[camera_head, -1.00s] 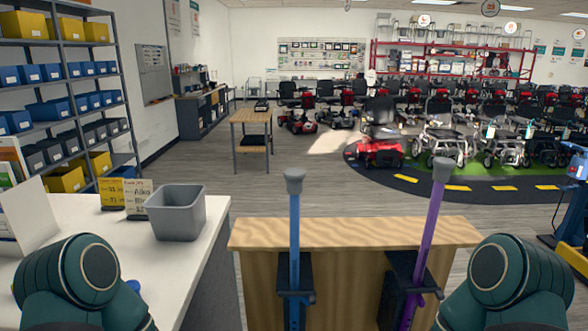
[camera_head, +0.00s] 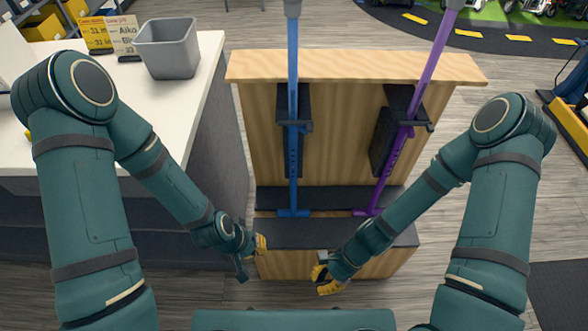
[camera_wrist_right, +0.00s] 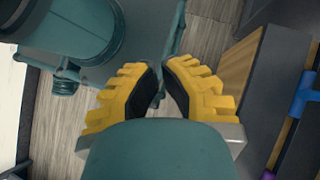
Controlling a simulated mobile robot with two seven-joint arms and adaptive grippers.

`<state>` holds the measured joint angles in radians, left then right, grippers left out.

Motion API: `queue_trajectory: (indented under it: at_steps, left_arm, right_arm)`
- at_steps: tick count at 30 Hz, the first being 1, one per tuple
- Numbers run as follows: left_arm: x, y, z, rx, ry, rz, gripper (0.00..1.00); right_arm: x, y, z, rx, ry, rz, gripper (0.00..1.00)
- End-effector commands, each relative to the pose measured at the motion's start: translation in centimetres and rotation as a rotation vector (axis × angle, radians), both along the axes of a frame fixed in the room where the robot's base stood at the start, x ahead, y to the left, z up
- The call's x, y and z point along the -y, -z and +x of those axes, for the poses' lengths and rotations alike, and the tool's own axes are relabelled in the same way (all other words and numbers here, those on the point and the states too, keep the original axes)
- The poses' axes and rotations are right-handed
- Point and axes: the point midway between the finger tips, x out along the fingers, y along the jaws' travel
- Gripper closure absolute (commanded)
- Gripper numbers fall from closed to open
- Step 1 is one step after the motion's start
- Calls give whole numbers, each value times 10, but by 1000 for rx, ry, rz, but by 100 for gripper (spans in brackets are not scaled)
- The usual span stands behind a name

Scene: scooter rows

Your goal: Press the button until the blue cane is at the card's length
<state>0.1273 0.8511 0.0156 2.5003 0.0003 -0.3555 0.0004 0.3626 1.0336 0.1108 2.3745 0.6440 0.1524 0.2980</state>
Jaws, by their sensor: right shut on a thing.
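The blue cane (camera_head: 293,140) stands upright in a dark clamp on the wooden stand (camera_head: 345,72), with a row of holes down its lower part. Its grey top is cut off by the upper edge in the head view. My right gripper (camera_head: 326,280) is at the stand's low front, right of the blue cane. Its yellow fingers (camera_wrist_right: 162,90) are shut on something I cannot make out. I cannot pick out the button.
A purple cane (camera_head: 405,128) leans in a second clamp to the right. A dark-topped step (camera_head: 345,233) forms the stand's base. The white counter (camera_head: 110,80) holds a yellow card (camera_head: 95,35) and a grey bin (camera_head: 168,52).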

Motion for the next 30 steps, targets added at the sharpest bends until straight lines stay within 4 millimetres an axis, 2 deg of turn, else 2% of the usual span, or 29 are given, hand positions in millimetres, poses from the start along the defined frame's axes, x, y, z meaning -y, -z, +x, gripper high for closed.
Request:
queue_trajectory:
  at_steps: [3,7,11,13,17,21,25,30]
  left_arm:
    - [0,-7,-1,-3,1,0,100]
    - [0,-12,-2,-5,1,-1,100]
    - [0,-18,-3,-8,2,-1,100]
    - [1,-21,-4,-9,2,-2,100]
    - [1,-25,-5,-12,2,-3,100]
    - [1,-29,-6,-14,3,-3,100]
    - [1,-32,-6,-14,4,-3,100]
    - [1,-32,-6,-15,4,-3,100]
  right_arm:
    - [-22,-13,-2,-249,254,90,100]
    - [-45,-31,13,-513,533,212,100]
    - [-59,-48,44,-767,811,360,100]
    - [-62,-56,65,-898,957,452,100]
    - [-53,-66,110,-1113,1210,639,100]
    - [-31,-68,150,-1284,1424,831,100]
    - [-12,-65,172,-1375,1548,960,100]
    - [0,-63,183,-1419,1613,1034,100]
